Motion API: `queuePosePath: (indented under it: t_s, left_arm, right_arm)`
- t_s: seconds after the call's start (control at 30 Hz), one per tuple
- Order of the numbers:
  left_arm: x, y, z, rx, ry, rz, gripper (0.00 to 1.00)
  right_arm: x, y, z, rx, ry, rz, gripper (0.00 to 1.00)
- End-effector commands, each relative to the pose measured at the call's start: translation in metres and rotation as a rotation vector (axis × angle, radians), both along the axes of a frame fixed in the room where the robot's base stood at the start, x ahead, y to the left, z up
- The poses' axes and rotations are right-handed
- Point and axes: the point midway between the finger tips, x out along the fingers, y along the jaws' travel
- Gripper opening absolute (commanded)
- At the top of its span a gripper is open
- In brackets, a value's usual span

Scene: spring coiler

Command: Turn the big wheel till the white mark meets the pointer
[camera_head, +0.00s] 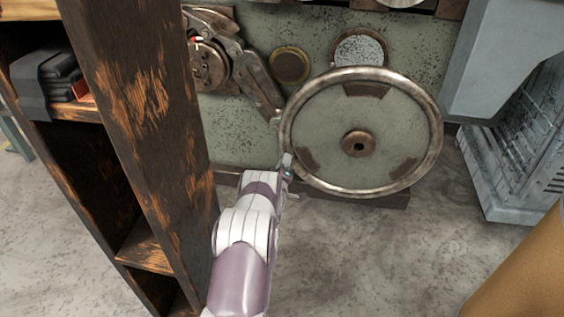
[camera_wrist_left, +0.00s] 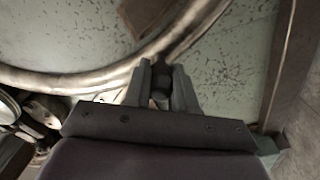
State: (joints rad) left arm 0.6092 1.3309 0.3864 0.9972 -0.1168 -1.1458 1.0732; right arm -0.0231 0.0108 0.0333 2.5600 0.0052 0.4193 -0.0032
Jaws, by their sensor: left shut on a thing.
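The big wheel (camera_head: 428,97) stands upright against the green machine panel. It has a worn metal rim, a pale green face with brown patches and a brown hub (camera_head: 358,143). My left gripper (camera_head: 287,163) is at the rim's lower left. In the left wrist view, the wheel's rim (camera_wrist_left: 62,82) curves past my left gripper (camera_wrist_left: 161,82), whose fingers are shut on a dark part at the rim. I cannot make out the white mark or pointer. My right gripper is not in view.
A wooden shelf (camera_head: 150,120) stands close to the left of my left arm. A smaller disc with a linkage arm (camera_head: 250,77) is left of the wheel. A grey-blue cabinet (camera_head: 515,150) stands at the right. The floor (camera_head: 390,260) before the wheel is clear.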

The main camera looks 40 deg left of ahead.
Motion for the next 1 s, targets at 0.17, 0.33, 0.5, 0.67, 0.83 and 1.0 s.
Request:
queuePosePath:
  t_s: [0.17, 0.33, 0.5, 0.67, 0.83, 1.0]
  left_arm:
    - [0.002, -0.003, -0.015, -0.047, -0.025, 0.003, 0.0]
    - [0.003, -0.005, -0.018, -0.067, -0.037, 0.002, 0.0]
    - [0.003, -0.005, -0.018, -0.072, -0.04, 0.003, 0.0]
    - [0.003, -0.005, -0.018, -0.071, -0.04, 0.003, 0.0]
    - [0.003, -0.005, -0.018, -0.07, -0.039, 0.002, 0.51]
    - [0.003, -0.005, -0.018, -0.07, -0.039, 0.002, 0.51]
  right_arm:
    - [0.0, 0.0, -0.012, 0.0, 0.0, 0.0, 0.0]
    - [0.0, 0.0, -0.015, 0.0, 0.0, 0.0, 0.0]
    - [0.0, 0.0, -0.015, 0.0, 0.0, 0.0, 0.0]
    - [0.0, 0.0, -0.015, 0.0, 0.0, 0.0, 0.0]
    - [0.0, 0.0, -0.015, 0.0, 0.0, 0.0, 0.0]
    - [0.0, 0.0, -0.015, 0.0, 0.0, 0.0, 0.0]
